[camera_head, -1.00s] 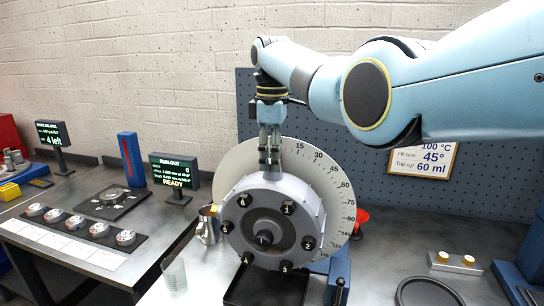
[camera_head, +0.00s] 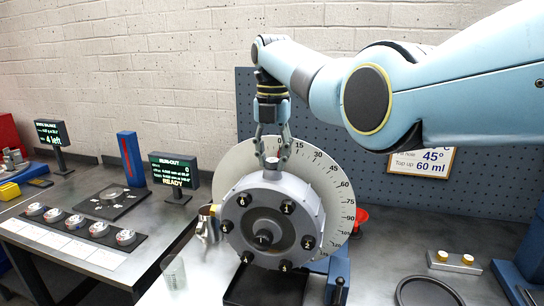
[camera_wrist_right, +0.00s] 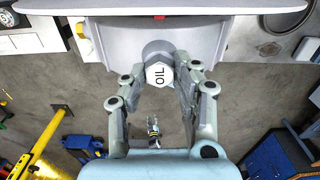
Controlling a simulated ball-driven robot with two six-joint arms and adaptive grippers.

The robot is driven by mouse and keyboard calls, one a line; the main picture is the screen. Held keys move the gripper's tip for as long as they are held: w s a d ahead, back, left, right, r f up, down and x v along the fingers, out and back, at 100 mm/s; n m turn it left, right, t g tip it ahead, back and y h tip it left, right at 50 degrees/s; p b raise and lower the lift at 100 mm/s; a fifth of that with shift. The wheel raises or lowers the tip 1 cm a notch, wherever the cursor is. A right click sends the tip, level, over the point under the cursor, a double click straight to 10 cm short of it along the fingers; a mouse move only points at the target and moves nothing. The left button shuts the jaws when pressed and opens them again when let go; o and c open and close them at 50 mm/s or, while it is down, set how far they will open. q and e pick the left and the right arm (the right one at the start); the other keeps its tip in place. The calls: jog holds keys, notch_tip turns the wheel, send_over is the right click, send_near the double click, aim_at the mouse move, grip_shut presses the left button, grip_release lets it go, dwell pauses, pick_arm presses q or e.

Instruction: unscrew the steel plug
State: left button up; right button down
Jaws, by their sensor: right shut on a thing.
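The steel plug (camera_head: 271,163) sits at the top of the round grey drum housing (camera_head: 300,200). In the right wrist view it shows as a hexagonal head marked OIL (camera_wrist_right: 158,75), standing at the housing's edge. My right gripper (camera_head: 271,157) points down at the plug from above, its fingers on either side of the head. The plug's thread is hidden. My left gripper is in neither view.
A numbered dial disc (camera_head: 335,178) stands behind the housing. A clear beaker (camera_head: 174,272) and a metal jug (camera_head: 207,225) stand to its left. A black round tray (camera_head: 428,292) and a small block with two brass-coloured pieces (camera_head: 453,262) are to the right.

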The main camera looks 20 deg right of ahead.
jog(key=shift+w+r, duration=0.1)
jog(key=shift+r, duration=0.05)
jog(key=n, duration=0.5)
jog(key=shift+d, duration=0.1)
jog(key=c, duration=0.9)
grip_release()
jog(key=shift+c, duration=0.4)
jog(key=m, duration=0.9)
jog(key=shift+m, duration=0.4)
jog(key=m, duration=0.8)
